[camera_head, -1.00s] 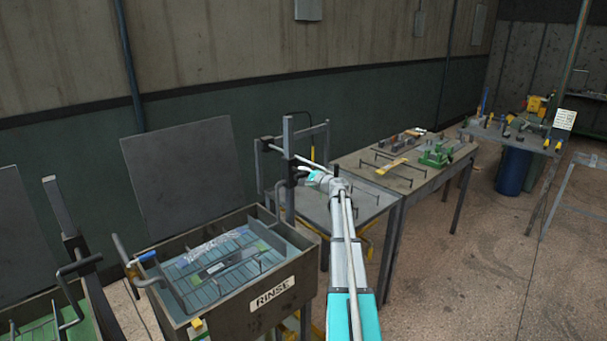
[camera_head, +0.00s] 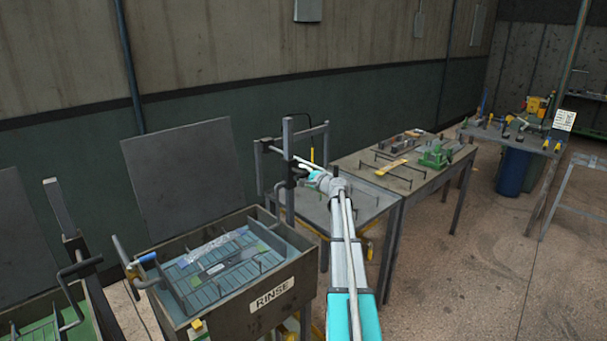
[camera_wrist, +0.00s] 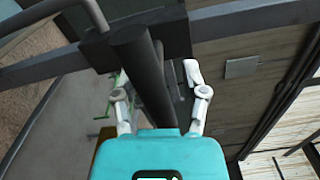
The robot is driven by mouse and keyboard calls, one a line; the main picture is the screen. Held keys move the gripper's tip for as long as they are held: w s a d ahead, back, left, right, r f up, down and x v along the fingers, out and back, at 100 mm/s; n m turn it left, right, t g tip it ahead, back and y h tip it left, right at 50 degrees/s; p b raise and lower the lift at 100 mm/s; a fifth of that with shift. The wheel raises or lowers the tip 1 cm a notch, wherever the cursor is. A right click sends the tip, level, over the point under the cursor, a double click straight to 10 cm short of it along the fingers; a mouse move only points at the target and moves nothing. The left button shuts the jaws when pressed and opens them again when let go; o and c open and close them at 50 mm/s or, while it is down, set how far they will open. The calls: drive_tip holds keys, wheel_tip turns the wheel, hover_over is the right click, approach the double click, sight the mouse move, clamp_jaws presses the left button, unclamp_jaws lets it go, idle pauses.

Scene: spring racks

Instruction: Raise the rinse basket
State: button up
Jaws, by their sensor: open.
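The rinse basket (camera_head: 222,268) is a wire frame holding flat parts. It sits inside the grey tank marked RINSE (camera_head: 272,297), within its bluish liquid. My gripper (camera_head: 303,172) is at the dark upright fixture (camera_head: 289,150) behind the tank's right side. In the wrist view my gripper (camera_wrist: 155,85) is open, with its fingers on either side of a dark round bar (camera_wrist: 145,75). Whether they touch the bar cannot be told.
A second tank with green contents (camera_head: 45,335) stands at the left. A grey panel (camera_head: 183,175) stands behind the RINSE tank. A bench with tools (camera_head: 410,180) is to the right. The floor at the right front is clear.

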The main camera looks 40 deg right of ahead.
drive_tip(key=shift+s, duration=0.15)
drive_tip(key=s+d, duration=0.1)
drive_tip(key=s, duration=1)
drive_tip(key=shift+s, duration=0.3)
drive_tip(key=a+f+n+g+y, duration=0.2)
drive_tip(key=a+f+n+g, duration=0.15)
drive_tip(key=a, duration=0.85)
drive_tip(key=a+f+n+g+y, duration=0.1)
drive_tip(key=a+f+n+g, duration=0.25)
drive_tip(key=a, duration=0.75)
drive_tip(key=a+f+n+g+y, duration=0.2)
drive_tip(key=a+f+n+g, duration=0.15)
drive_tip(key=a, duration=0.85)
drive_tip(key=s+a+f+n+g+h, duration=0.3)
drive_tip(key=s+a+f+n, duration=0.1)
drive_tip(key=s+a, duration=0.5)
drive_tip(key=s+a+f+n+g+h, duration=0.3)
drive_tip(key=s+a+f+n+g, duration=0.1)
drive_tip(key=s+a, duration=0.5)
drive_tip(key=shift+s+a+n, duration=0.3)
drive_tip(key=shift+s+n, duration=0.15)
drive_tip(key=shift+s, duration=0.4)
